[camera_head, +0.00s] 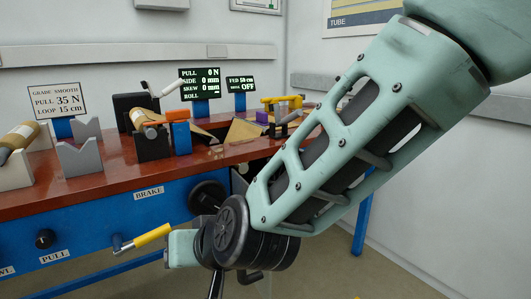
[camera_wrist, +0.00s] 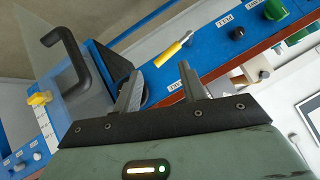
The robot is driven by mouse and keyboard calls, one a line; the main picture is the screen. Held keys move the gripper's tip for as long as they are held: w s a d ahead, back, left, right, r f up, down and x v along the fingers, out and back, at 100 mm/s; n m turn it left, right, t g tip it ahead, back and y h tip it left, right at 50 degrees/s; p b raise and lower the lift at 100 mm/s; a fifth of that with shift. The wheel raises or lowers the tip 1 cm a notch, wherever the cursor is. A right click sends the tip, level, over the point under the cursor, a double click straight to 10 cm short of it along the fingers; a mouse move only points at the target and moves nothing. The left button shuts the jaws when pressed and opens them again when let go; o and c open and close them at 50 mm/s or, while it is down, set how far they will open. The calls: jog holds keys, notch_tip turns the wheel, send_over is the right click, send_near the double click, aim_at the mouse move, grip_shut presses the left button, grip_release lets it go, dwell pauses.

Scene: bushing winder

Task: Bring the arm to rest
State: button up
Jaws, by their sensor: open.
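My arm reaches in from the upper right in the head view and bends down to its dark wrist joint in front of the blue bench front. My gripper (camera_wrist: 160,80) shows in the wrist view with its two grey fingers well apart and nothing between them. Its fingers are mostly hidden behind my arm in the head view. A yellow-handled brake lever (camera_head: 153,235) sticks out from the bench front, close to the left of my wrist. The lever also shows beyond the fingertips in the wrist view (camera_wrist: 172,52), apart from them.
The bench (camera_head: 110,190) has a brown top with grey V-blocks (camera_head: 80,158), a black stand (camera_head: 152,142) and small display screens (camera_head: 200,77). A black knob (camera_head: 207,196) and pull knob (camera_head: 45,238) sit on its front. A black handle (camera_wrist: 68,45) shows in the wrist view.

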jog(key=s+d+f+n+g+h, duration=0.1)
jog(key=s+d+g+h, duration=0.1)
jog(key=s+d, duration=0.5)
jog(key=s+d+n+g+h, duration=0.1)
jog(key=s+d+g+h, duration=0.2)
jog(key=d, duration=0.8)
jog(key=s+d+f+n+g+h, duration=0.1)
jog(key=s+d+g+h, duration=0.1)
jog(key=s+d, duration=0.55)
notch_tip(320, 180, up, 20)
jog(key=w+d+p, duration=0.1)
jog(key=d+p, duration=0.1)
jog(key=p, duration=1.7)
jog(key=shift+w+p, duration=0.2)
jog(key=shift+p, duration=0.15)
